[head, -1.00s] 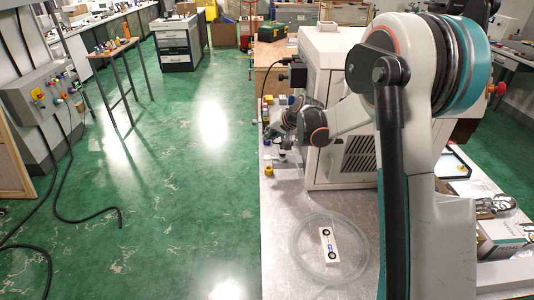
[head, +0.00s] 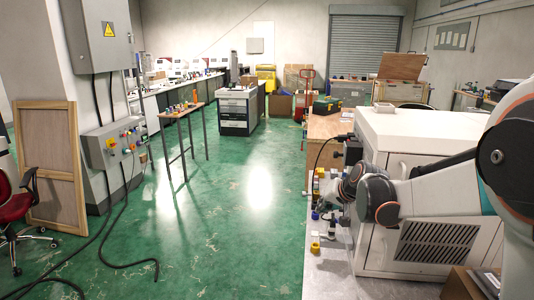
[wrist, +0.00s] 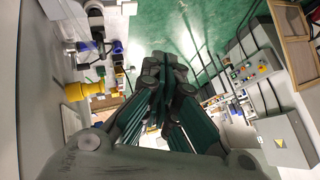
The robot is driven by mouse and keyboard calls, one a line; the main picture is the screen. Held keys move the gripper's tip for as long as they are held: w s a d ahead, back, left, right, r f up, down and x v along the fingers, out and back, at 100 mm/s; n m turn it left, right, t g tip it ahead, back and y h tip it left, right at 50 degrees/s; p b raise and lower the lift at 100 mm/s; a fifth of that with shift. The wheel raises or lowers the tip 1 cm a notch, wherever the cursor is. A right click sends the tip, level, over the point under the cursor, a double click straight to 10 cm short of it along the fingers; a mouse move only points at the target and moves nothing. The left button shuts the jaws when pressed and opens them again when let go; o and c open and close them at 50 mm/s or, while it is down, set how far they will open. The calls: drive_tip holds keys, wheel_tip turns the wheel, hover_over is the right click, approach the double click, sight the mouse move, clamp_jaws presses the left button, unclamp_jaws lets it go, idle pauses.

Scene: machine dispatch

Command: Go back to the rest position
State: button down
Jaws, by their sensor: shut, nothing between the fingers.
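My gripper (wrist: 165,70) is in the middle of the wrist view, with its dark fingers together and nothing between them. In the head view my gripper (head: 340,190) is partly visible at the left side of the white machine (head: 425,215), above the table edge. My arm reaches in from the right, across the front of the machine. How far the fingers stand from the machine is hard to tell.
Small yellow and blue parts (head: 315,245) line the table's left edge; a yellow piece (wrist: 84,90) shows in the wrist view. The green floor (head: 220,215) at left is open. A grey control box (head: 118,143) and a cable-strewn wall area lie farther left.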

drive_tip(key=s+a+r+n+h, duration=0.1)
drive_tip(key=s+r, duration=0.3)
drive_tip(key=s, duration=0.6)
drive_tip(key=s+r+n+h, duration=0.1)
drive_tip(key=s+r, duration=0.2)
drive_tip(key=s, duration=0.7)
drive_tip(key=s+f, duration=0.2)
drive_tip(key=s, duration=0.7)
drive_tip(key=s+d+f+n+h, duration=0.1)
drive_tip(key=s, duration=0.8)
drive_tip(key=shift+s+f+g, duration=0.2)
drive_tip(key=shift+f+g, duration=0.15)
drive_tip(key=shift+g, duration=0.05)
